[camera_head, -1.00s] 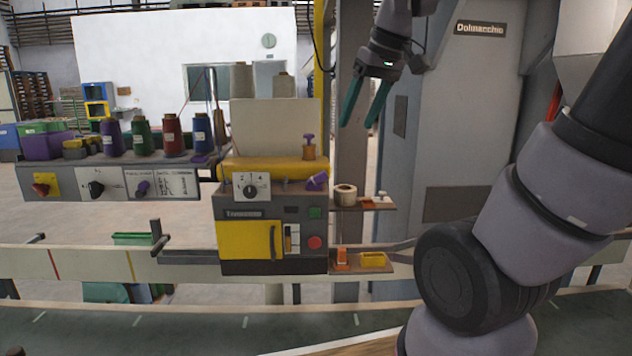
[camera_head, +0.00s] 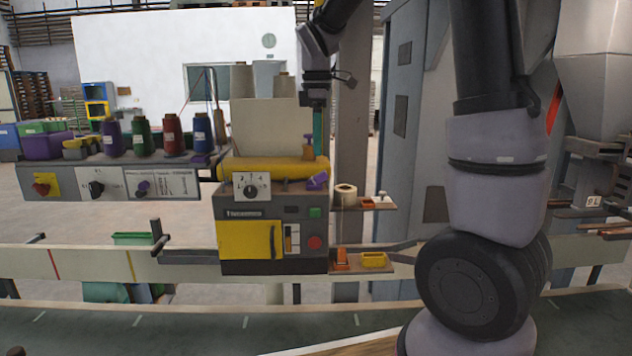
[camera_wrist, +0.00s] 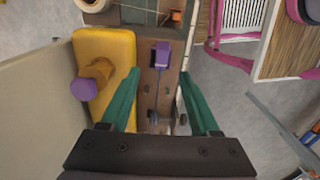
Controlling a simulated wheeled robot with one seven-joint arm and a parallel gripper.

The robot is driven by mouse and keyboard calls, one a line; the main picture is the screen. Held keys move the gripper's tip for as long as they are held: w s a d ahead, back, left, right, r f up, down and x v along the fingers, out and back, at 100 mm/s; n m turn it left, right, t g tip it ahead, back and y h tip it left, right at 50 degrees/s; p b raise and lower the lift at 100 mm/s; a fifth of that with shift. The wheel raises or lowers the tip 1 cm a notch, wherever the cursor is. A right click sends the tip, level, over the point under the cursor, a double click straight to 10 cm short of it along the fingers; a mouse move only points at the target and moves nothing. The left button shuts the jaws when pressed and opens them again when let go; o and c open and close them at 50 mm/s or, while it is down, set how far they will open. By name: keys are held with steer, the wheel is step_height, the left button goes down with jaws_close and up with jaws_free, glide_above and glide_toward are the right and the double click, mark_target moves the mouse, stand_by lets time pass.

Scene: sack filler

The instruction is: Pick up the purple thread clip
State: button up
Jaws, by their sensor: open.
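The purple thread clip (camera_head: 317,181) lies on the top right of the grey and yellow machine (camera_head: 290,212). One finger is mostly hidden in the head view.
An orange spool stand with a purple top (camera_head: 308,148) stands on the yellow housing, left of the left finger in the wrist view (camera_wrist: 88,80). A shelf with a tape roll (camera_head: 345,194) is at the right. Thread cones (camera_head: 172,135) stand on the left panel.

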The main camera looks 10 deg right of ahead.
mark_target(318, 174)
step_height(318, 174, down, 7)
steer(key=shift+s+r, duration=0.1)
steer(key=shift+s, duration=0.05)
stand_by(0.4)
jaws_close()
